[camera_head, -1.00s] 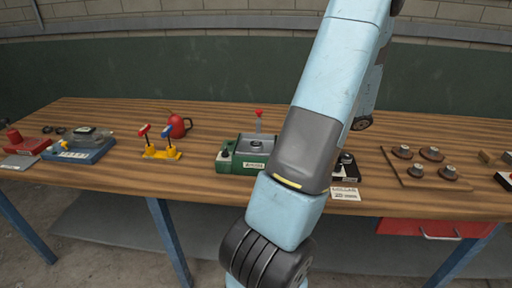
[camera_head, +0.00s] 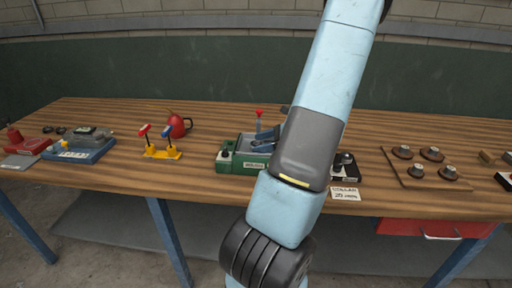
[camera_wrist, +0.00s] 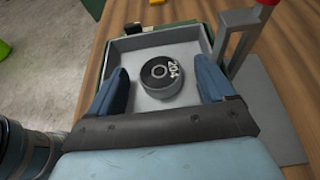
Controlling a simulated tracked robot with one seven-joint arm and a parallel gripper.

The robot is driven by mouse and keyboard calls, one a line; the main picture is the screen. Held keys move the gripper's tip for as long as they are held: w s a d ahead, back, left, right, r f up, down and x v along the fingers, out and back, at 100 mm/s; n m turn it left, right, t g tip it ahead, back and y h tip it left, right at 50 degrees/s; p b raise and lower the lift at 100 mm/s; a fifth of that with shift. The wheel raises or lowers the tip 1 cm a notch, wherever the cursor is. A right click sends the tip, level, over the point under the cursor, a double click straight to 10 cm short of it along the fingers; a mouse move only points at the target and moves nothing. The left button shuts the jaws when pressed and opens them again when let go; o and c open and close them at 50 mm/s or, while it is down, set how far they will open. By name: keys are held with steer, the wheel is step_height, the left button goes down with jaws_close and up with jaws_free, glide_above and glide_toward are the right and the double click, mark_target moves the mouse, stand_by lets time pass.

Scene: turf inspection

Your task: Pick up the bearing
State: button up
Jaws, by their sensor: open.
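The bearing (camera_wrist: 161,76) is a dark ring with a pale centre and "204" marked on it. It lies in a shallow grey tray (camera_wrist: 128,44) on a green base, which also shows in the head view (camera_head: 226,163). My gripper (camera_wrist: 160,82) is open in the wrist view, with one blue finger to the left of the bearing and one to the right. Gaps show between the bearing and both fingers, and nothing is held. In the head view my arm and gripper hide the bearing. How high the fingertips are above the tray floor is hard to tell.
A grey upright lever with a red knob (camera_head: 259,113) stands close beside the tray. A yellow stand with two handles (camera_head: 162,152), a red jug (camera_head: 178,125) and a blue tray (camera_head: 79,150) are to the left.

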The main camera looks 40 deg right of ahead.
steer(key=shift+w+a+f, duration=0.1)
steer(key=shift+w+a, duration=0.05)
steer(key=shift+a, duration=0.05)
steer(key=shift+c, duration=0.2)
steer(key=c, duration=1.3)
